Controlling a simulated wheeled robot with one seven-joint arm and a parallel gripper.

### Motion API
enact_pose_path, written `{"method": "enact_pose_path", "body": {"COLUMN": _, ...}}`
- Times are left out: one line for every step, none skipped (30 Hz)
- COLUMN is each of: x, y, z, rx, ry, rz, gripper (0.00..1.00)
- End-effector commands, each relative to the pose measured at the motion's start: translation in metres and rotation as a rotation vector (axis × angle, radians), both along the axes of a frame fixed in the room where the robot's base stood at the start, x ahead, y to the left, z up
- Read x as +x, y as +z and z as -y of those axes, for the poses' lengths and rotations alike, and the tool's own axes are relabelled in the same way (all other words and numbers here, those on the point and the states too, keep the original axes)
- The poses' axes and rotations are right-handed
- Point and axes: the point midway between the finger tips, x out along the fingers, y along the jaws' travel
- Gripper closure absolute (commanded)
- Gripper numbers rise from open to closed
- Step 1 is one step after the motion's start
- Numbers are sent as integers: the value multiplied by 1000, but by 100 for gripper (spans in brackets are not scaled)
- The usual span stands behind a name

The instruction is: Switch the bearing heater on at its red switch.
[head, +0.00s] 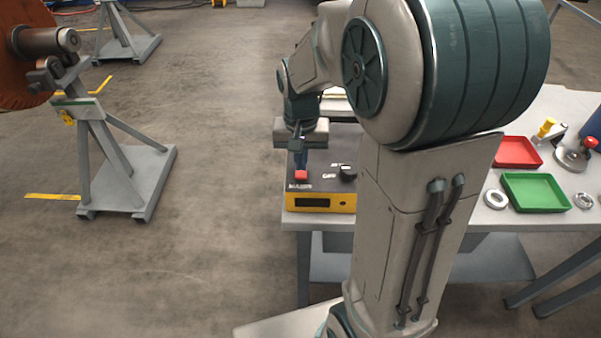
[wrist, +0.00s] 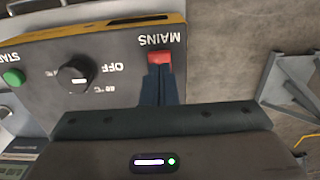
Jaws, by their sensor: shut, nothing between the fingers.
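The bearing heater (head: 325,180) is a dark-topped box with a yellow front at the left end of the bench. Its red switch (head: 301,174) sits by the MAINS label; it also shows in the wrist view (wrist: 159,57). My gripper (head: 300,166) points down at the switch with its fingers shut and empty. In the wrist view the fingertips (wrist: 159,68) meet the near edge of the switch; I cannot tell if they touch or press it. The front display (head: 318,203) looks dark. A black knob (wrist: 76,77) is beside the OFF mark.
A green button (wrist: 13,77) is at the heater's other side. On the bench (head: 480,232) at right are a red tray (head: 517,152), a green tray (head: 536,192) and metal rings. A rotor stand (head: 125,175) is on the floor at left, with open floor between.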

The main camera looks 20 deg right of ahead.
Motion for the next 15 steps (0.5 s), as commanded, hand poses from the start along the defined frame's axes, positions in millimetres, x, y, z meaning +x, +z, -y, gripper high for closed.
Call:
{"method": "enact_pose_path", "body": {"x": 0, "y": -2, "z": 0, "rx": 0, "ry": 0, "rz": 0, "gripper": 100}}
{"method": "enact_pose_path", "body": {"x": 0, "y": -2, "z": 0, "rx": 0, "ry": 0, "rz": 0, "gripper": 100}}
{"method": "enact_pose_path", "body": {"x": 0, "y": -3, "z": 0, "rx": 0, "ry": 0, "rz": 0, "gripper": 100}}
{"method": "enact_pose_path", "body": {"x": 0, "y": -3, "z": 0, "rx": 0, "ry": 0, "rz": 0, "gripper": 100}}
{"method": "enact_pose_path", "body": {"x": 0, "y": -4, "z": 0, "rx": 0, "ry": 0, "rz": 0, "gripper": 100}}
{"method": "enact_pose_path", "body": {"x": 0, "y": -4, "z": 0, "rx": 0, "ry": 0, "rz": 0, "gripper": 100}}
{"method": "enact_pose_path", "body": {"x": 0, "y": -5, "z": 0, "rx": 0, "ry": 0, "rz": 0, "gripper": 100}}
{"method": "enact_pose_path", "body": {"x": 0, "y": -5, "z": 0, "rx": 0, "ry": 0, "rz": 0, "gripper": 100}}
{"method": "enact_pose_path", "body": {"x": 0, "y": -6, "z": 0, "rx": 0, "ry": 0, "rz": -1, "gripper": 100}}
{"method": "enact_pose_path", "body": {"x": 0, "y": -6, "z": 0, "rx": 0, "ry": 0, "rz": -1, "gripper": 100}}
{"method": "enact_pose_path", "body": {"x": 0, "y": -7, "z": 0, "rx": 0, "ry": 0, "rz": 0, "gripper": 100}}
{"method": "enact_pose_path", "body": {"x": 0, "y": -7, "z": 0, "rx": 0, "ry": 0, "rz": 0, "gripper": 100}}
{"method": "enact_pose_path", "body": {"x": 0, "y": -8, "z": 0, "rx": 0, "ry": 0, "rz": -1, "gripper": 100}}
{"method": "enact_pose_path", "body": {"x": 0, "y": -8, "z": 0, "rx": 0, "ry": 0, "rz": -1, "gripper": 100}}
{"method": "enact_pose_path", "body": {"x": 0, "y": -9, "z": 0, "rx": 0, "ry": 0, "rz": -1, "gripper": 100}}
